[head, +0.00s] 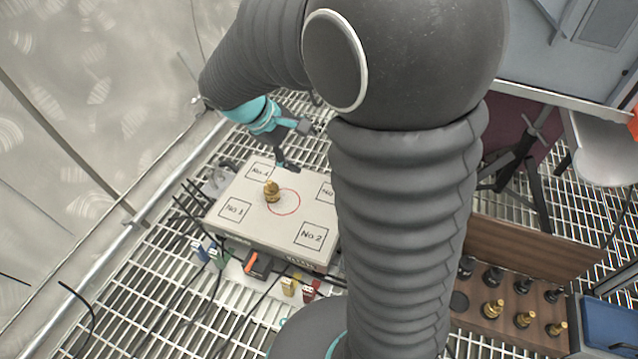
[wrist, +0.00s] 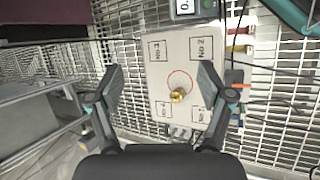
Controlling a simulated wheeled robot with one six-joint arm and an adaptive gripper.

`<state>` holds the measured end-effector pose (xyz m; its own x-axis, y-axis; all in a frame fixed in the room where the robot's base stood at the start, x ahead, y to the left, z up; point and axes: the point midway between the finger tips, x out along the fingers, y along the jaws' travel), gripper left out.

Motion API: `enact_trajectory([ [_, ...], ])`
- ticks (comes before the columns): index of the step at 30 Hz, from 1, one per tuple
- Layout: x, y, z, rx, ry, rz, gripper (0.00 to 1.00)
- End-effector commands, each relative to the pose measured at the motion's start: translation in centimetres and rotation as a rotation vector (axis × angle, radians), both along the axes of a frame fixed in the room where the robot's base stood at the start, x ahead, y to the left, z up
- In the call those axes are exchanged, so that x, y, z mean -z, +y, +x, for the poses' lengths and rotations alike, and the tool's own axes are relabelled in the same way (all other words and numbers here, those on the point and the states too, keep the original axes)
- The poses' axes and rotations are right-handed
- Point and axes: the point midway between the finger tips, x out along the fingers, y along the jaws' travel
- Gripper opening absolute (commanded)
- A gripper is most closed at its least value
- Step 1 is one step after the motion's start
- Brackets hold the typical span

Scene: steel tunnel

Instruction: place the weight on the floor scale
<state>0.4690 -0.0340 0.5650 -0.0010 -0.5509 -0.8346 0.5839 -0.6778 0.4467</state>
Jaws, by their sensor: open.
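The brass weight (head: 271,191) stands upright on the pale top of the floor scale (head: 262,228). It covers part of the red circle's outline, at the circle's upper left in the head view. In the wrist view the weight (wrist: 178,96) sits at the lower edge of the circle on the scale (wrist: 175,57). My gripper (head: 289,167) is over the far side of the scale, apart from the weight. In the wrist view my gripper (wrist: 160,76) is open and empty, its fingers spread wide. My arm hides the scale's right side in the head view.
A wooden weight rack (head: 480,308) with brass and dark weights stands at the lower right. Small coloured connectors (head: 288,286) and black cables lie on the grating by the scale's near side. A rail (head: 150,215) runs along the left wall.

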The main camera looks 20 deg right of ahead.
Motion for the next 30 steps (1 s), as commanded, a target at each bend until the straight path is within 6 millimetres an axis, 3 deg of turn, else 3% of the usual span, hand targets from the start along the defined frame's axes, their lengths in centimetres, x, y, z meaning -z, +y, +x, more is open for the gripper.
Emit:
enact_trajectory([
  [6, -3.2, 0.0, -5.0, 0.128, -0.151, 0.176, 0.80],
  [18, -6.7, 1.5, -13.1, 0.337, -0.442, 0.493, 0.80],
  [24, -7.6, 2.6, -16.0, 0.416, -0.573, 0.629, 0.80],
  [30, -7.9, 3.3, -17.3, 0.453, -0.640, 0.699, 0.80],
])
